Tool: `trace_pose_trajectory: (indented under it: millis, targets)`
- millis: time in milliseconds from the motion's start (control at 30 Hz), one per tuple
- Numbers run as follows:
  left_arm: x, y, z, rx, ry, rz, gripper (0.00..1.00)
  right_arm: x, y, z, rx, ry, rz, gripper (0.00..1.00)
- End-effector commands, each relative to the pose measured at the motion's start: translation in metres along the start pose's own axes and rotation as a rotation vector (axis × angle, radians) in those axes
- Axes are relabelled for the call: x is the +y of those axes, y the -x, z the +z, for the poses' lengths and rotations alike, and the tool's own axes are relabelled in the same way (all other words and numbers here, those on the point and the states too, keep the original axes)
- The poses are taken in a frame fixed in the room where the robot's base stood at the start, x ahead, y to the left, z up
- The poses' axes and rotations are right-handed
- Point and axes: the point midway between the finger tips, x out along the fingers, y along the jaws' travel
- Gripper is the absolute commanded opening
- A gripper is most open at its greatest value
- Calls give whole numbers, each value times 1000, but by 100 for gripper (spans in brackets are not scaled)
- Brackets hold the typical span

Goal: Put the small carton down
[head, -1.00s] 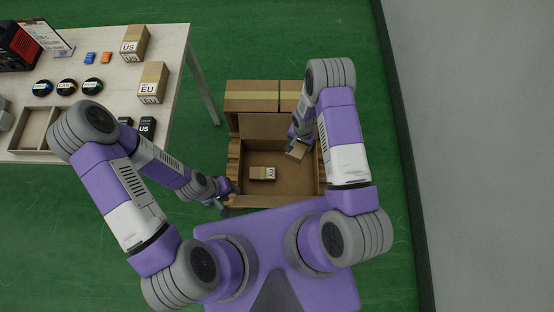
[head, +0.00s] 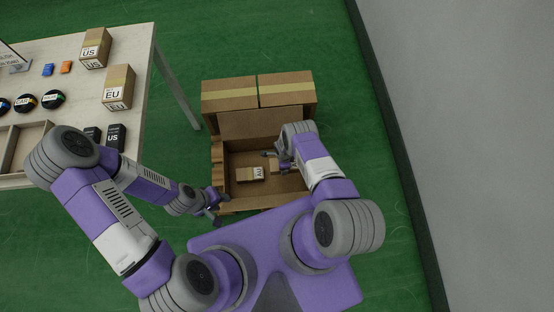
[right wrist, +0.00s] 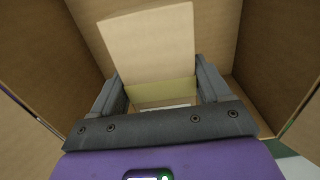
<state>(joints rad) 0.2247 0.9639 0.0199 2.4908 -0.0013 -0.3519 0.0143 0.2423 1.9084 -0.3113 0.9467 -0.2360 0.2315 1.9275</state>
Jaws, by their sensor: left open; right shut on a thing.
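A small tan carton (head: 273,166) is held in my right gripper (head: 272,158) inside the large open cardboard box (head: 277,187). In the right wrist view the carton (right wrist: 150,45) sits between both fingers, with box walls around it. I cannot tell whether it touches the box floor. My left gripper (head: 213,208) is open and empty by the box's front left corner.
Closed taped cartons (head: 258,93) stand behind the open box. A table (head: 140,75) at the left holds an EU carton (head: 118,87), a US carton (head: 95,48), black boxes and round items. Green floor is clear right of the box; a grey wall (head: 470,120) lies beyond.

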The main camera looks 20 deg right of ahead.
Motion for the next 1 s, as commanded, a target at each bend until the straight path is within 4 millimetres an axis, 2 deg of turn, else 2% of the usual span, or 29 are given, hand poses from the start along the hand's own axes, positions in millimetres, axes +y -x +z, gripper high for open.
trace_pose_trajectory:
  millis: [33, 267, 400, 500, 1000]
  targets:
    - [-4, -10, 0, 0, 0, 0, 43, 0, -15, 0, -1, 0, -1, 26]
    - [-8, -21, -1, 0, 0, 0, 43, -1, -34, 0, -1, 2, -1, 26]
    - [-13, -34, -1, 0, 0, 0, 43, -1, -54, 0, -1, 1, -2, 26]
    - [-15, -39, -2, 0, 0, 0, 43, -1, -62, 0, -1, 2, -2, 26]
    - [-14, -38, -2, 0, 0, 0, 43, -1, -69, 2, -5, 3, -1, 26]
